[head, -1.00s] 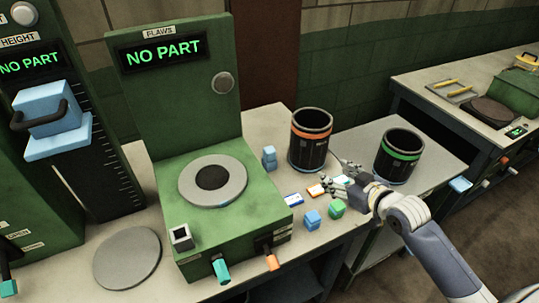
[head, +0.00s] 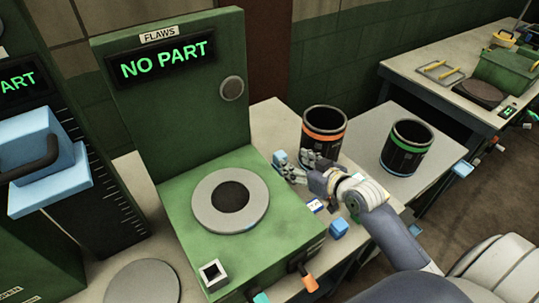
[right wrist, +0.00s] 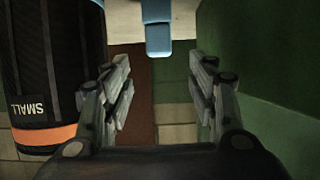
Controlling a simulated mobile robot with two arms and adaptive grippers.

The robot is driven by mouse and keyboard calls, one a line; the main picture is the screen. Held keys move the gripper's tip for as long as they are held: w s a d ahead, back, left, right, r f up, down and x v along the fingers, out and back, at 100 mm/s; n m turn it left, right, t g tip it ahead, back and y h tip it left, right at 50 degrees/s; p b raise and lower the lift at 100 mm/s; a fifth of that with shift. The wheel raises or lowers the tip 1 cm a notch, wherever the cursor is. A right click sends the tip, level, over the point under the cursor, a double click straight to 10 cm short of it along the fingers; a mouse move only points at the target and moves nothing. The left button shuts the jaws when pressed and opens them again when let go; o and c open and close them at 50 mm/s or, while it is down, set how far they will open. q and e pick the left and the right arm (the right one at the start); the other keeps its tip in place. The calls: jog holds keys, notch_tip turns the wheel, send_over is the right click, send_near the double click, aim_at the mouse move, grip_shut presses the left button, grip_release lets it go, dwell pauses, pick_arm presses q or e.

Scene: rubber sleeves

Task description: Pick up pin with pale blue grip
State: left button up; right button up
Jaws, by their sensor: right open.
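A small pale blue piece (head: 280,158), made of two stacked blocks, stands on the table between the green flaws gauge and the orange-banded bin. I take it for the pin's grip; no pin shaft can be made out. My right gripper (head: 300,167) is open and empty just to its right, fingers pointing at it. In the right wrist view the blue piece (right wrist: 158,38) shows at the top, between and beyond the open fingers (right wrist: 160,85), apart from both. My left gripper is out of view.
The orange-banded bin (head: 324,133) stands close behind my right gripper. The green flaws gauge (head: 240,200) rises to its left. A brighter blue block (head: 338,228) and a blue-and-white card (head: 316,206) lie in front. A green-banded bin (head: 407,147) stands to the right.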

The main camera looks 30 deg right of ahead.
aim_at(282, 156)
jog(key=x, duration=0.3)
jog(key=shift+w+d+p, duration=0.2)
jog(key=shift+d+p, duration=0.05)
jog(key=shift+p, duration=0.1)
jog(key=shift+w+a+f, duration=0.1)
jog(key=shift+w+f, duration=0.05)
jog(key=shift+w, duration=0.1)
jog(key=shift+w+a+f+p, duration=0.15)
jog(key=shift+w+p, duration=0.15)
jog(key=shift+w, duration=0.25)
jog(key=p+x, duration=0.1)
jog(key=x, duration=0.1)
jog(key=shift+w+a+f, duration=0.1)
jog(key=shift+w+f, duration=0.15)
jog(key=shift+w, duration=0.1)
jog(key=shift+w+a+f, duration=0.15)
jog(key=shift+w+f, duration=0.15)
jog(key=shift+w, duration=0.25)
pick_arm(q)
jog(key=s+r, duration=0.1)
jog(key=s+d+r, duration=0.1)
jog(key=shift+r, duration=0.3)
pick_arm(e)
jog(key=c, duration=1.2)
